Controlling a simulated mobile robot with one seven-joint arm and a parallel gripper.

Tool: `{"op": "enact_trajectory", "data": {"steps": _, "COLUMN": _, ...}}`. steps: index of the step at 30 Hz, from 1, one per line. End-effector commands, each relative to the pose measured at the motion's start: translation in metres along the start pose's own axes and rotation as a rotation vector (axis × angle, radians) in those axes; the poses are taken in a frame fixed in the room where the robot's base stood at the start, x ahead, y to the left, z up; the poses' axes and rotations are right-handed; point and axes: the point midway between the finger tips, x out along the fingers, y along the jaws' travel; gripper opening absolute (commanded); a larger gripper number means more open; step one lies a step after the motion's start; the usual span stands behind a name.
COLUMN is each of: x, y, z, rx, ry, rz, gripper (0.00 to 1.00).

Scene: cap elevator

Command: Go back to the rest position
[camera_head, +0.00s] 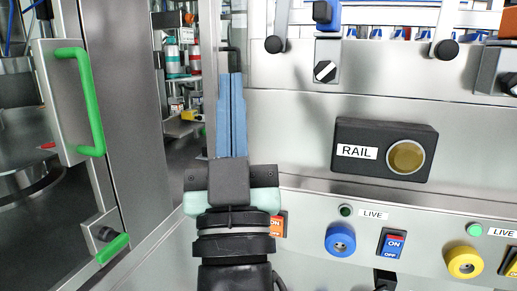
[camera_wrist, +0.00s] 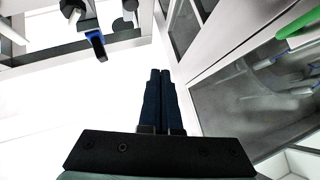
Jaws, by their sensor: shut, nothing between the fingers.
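My gripper (camera_head: 231,78) points up in the head view, in front of the edge between the door opening on the left and the metal panel on the right. Its two long blue fingers lie side by side, shut with nothing between them. In the wrist view, the shut fingers of my gripper (camera_wrist: 160,74) reach toward a pale panel, with glass beside them on the right. My wrist hides part of the panel and the lower frame in the head view.
A door with a green handle (camera_head: 92,100) is at the left. Right of my gripper are a black RAIL box (camera_head: 385,150), a blue round socket (camera_head: 340,240), a yellow one (camera_head: 464,262) and ON/OFF switches (camera_head: 392,243). A black knob (camera_head: 275,44) sits above.

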Motion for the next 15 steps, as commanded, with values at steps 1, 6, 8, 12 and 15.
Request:
{"op": "enact_trajectory", "data": {"steps": 1, "x": 0.004, "y": 0.006, "z": -0.03, "rx": -0.005, "ry": 0.013, "rz": 0.004, "gripper": 0.0}}
{"op": "enact_trajectory", "data": {"steps": 6, "x": -0.001, "y": 0.023, "z": -0.101, "rx": -0.008, "ry": 0.011, "rz": 0.038, "gripper": 0.0}}
{"op": "enact_trajectory", "data": {"steps": 8, "x": -0.007, "y": 0.029, "z": -0.124, "rx": -0.004, "ry": 0.01, "rz": 0.057, "gripper": 0.0}}
{"op": "enact_trajectory", "data": {"steps": 12, "x": 0.025, "y": 0.031, "z": -0.15, "rx": 0.0, "ry": -0.004, "rz": 0.058, "gripper": 0.0}}
{"op": "enact_trajectory", "data": {"steps": 15, "x": 0.044, "y": 0.031, "z": -0.167, "rx": 0.0, "ry": -0.005, "rz": 0.057, "gripper": 0.0}}
